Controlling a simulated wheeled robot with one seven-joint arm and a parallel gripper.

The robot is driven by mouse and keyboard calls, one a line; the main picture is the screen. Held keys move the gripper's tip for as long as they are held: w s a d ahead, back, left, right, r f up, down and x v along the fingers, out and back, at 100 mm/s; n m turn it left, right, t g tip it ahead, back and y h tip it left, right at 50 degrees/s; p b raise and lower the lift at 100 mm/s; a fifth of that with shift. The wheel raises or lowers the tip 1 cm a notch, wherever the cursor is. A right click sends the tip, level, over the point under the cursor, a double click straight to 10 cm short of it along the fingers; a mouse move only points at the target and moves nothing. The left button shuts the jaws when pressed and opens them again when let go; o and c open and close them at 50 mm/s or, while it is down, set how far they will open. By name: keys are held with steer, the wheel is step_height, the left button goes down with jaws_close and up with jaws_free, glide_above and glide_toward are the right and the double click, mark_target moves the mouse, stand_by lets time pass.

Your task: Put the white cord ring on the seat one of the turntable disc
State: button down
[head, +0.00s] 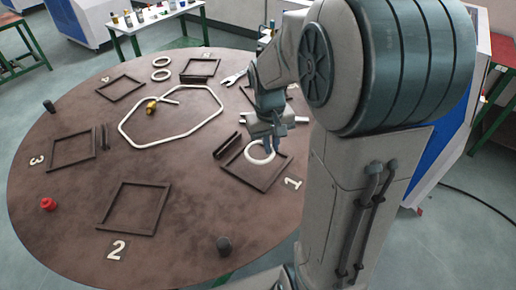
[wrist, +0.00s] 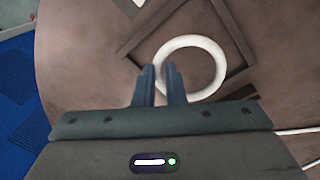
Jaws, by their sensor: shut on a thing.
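The white cord ring (head: 260,161) is at the dark square frame of seat one (head: 243,180), beside the white number 1 (head: 292,183) on the turntable disc (head: 190,200). In the wrist view, the ring (wrist: 223,68) appears within the frame's outline (wrist: 233,35), toward its lower side. My gripper (head: 268,147) is above the seat, pointing down. In the wrist view, its fingers (wrist: 160,88) are shut on the ring's left part. I cannot tell whether the ring touches the disc.
A bent white tube loop (head: 128,138) lies mid-disc. A dark upright bracket (head: 226,146) stands beside seat one. Seat two's frame (head: 128,231) is empty. A red knob (head: 48,204) and black knob (head: 223,245) stand near the rim.

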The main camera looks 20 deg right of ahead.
steer(key=shift+w+a+f, duration=0.2)
steer(key=shift+w+f, duration=0.1)
steer(key=shift+f+p, duration=0.3)
steer(key=shift+f, duration=1.6)
steer(key=shift+f, duration=0.25)
steer(key=c, duration=1.5)
jaws_free()
steer(key=shift+r, duration=0.1)
